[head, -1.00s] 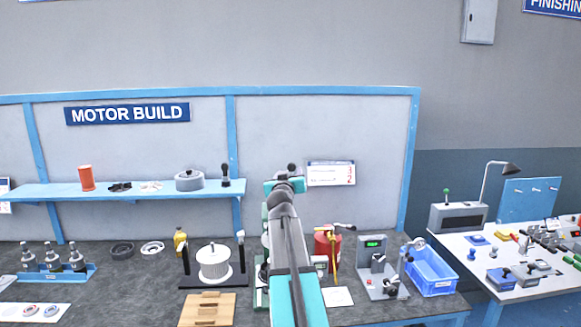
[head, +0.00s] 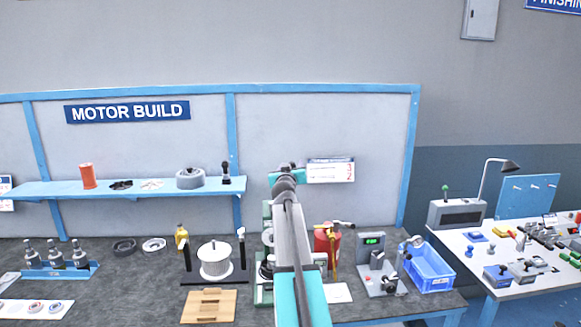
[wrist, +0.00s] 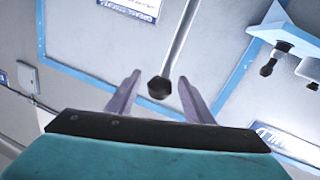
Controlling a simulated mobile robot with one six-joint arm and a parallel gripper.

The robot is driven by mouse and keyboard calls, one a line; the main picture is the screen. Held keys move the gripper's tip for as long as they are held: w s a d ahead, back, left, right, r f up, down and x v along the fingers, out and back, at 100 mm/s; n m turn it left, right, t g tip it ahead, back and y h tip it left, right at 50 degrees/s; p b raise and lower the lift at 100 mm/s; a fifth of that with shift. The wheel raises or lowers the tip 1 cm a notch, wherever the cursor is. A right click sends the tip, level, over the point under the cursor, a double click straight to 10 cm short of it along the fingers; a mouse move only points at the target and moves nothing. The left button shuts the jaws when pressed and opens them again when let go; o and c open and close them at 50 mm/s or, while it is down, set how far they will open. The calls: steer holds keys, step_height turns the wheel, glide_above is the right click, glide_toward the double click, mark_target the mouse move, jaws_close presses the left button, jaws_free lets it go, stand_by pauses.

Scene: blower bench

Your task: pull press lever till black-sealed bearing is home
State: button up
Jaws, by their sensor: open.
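The press lever, a pale rod (wrist: 180,45) with a black knob (wrist: 158,88), shows in the wrist view. The knob appears between the two fingers of my gripper (wrist: 160,79), which is open and not closed on it; I cannot tell how deep the knob sits. In the head view my gripper (head: 286,176) is raised in front of the back panel. The green press (head: 266,215) stands on the bench, mostly hidden behind my arm. I cannot make out the black-sealed bearing.
A wound stator on a black stand (head: 215,262) and a wooden block (head: 209,306) are left of the press. A red can (head: 322,240), a grey test fixture (head: 374,265) and a blue bin (head: 430,269) are right. A blue shelf (head: 130,190) runs along the panel.

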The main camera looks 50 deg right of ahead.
jaws_close()
steer(key=shift+a, duration=0.15)
stand_by(0.4)
steer(key=shift+s+f+b, duration=0.1)
steer(key=shift+s+b, duration=0.15)
steer(key=shift+b, duration=0.75)
